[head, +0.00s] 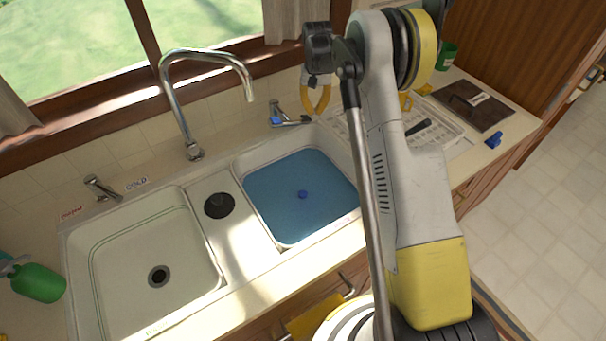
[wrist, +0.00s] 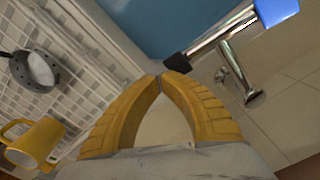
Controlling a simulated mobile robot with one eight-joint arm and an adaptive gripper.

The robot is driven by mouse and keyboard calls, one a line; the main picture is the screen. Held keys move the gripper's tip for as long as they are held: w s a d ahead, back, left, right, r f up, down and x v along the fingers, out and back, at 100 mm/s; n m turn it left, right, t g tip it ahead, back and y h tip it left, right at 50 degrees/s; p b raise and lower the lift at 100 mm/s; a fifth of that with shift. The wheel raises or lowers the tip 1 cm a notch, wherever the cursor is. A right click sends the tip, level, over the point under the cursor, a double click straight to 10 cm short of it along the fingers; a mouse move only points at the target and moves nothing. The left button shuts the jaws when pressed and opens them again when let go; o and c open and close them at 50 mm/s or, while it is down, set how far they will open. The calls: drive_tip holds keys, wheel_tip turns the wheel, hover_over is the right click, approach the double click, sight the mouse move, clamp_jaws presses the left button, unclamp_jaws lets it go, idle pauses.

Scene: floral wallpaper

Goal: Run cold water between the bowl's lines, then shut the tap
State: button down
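The chrome tap spout (head: 205,55) arches from behind the sink, its tip over the near-left part of the right bowl. I see no stream from it. The right bowl (head: 300,195) has a flat blue inside with a small blue knob; I cannot tell whether it holds water. The left bowl (head: 155,245) is empty, with thin lines around its wall and an open drain. A chrome lever (head: 291,122) with a blue cap stands behind the right bowl. My gripper (head: 317,112) has its yellow fingertips together, empty, beside the lever's black tip (wrist: 178,63) in the wrist view.
Another lever (head: 102,188) stands behind the left bowl, near a blue "COLD" label (head: 137,184) and a red label (head: 71,213). A black round piece (head: 219,205) sits between the bowls. A green bottle (head: 38,283) lies at left.

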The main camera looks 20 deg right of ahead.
drive_tip(key=shift+r, duration=0.1)
wheel_tip(320, 180, up, 7)
drive_tip(key=p, duration=0.3)
idle(0.4)
